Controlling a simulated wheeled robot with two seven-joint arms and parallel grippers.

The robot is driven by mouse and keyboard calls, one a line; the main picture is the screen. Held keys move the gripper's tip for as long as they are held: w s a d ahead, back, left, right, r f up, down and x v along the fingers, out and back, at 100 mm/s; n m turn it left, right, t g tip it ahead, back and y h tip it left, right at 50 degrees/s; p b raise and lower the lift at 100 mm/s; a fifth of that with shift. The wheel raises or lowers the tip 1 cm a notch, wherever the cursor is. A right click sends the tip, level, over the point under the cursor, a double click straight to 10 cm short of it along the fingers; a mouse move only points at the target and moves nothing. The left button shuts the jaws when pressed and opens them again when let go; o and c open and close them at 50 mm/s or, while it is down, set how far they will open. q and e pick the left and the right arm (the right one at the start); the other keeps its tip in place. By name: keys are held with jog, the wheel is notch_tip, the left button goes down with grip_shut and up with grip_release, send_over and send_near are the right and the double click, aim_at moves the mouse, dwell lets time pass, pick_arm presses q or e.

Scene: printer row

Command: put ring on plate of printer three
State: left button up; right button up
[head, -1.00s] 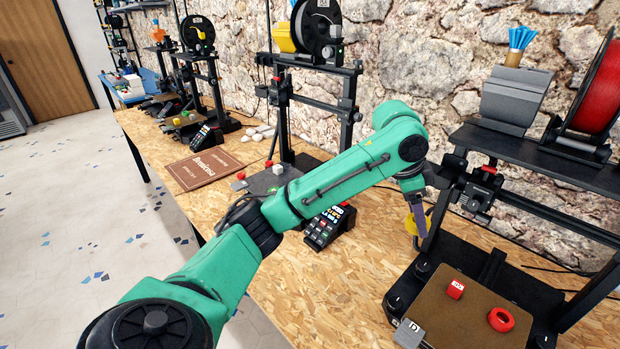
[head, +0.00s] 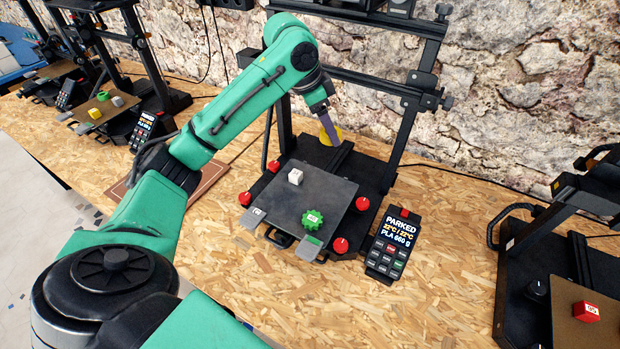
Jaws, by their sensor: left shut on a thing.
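My left gripper (head: 328,122) is shut on a yellow ring (head: 336,137), held above the back of the middle printer, in front of its upright frame. The ring is partly hidden by the fingers. The middle printer's dark plate (head: 333,190) lies below and nearer to me. On it are a white cube (head: 296,177) at the left and a green gear-shaped piece (head: 313,219) near the front. I cannot read a printer number, so I cannot tell which is printer three. My right gripper is not in view.
Red knobs (head: 341,246) stand around the plate's corners. A keypad unit (head: 389,246) reading PARKED stands right of it. Another printer at the right edge bears a red cube (head: 587,312). More printers stand far left. Bare wooden bench (head: 430,300) lies in front.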

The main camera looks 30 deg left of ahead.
pick_arm(q)
jog(key=p, duration=0.1)
send_over(332, 194)
jog(key=s, duration=0.1)
notch_tip(332, 194, down, 10)
jog(key=f, duration=0.5)
jog(key=f+p, duration=0.1)
jog(key=f, duration=0.2)
jog(key=shift+s+a+f, duration=0.1)
jog(key=shift+a+f, duration=0.35)
jog(key=shift+f, duration=0.2)
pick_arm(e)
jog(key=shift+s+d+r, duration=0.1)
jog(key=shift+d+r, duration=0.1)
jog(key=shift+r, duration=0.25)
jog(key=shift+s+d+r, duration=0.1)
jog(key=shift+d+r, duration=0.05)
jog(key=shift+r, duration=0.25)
pick_arm(q)
jog(key=shift+f, duration=0.1)
jog(key=o, duration=1.1)
jog(key=shift+o, duration=1.1)
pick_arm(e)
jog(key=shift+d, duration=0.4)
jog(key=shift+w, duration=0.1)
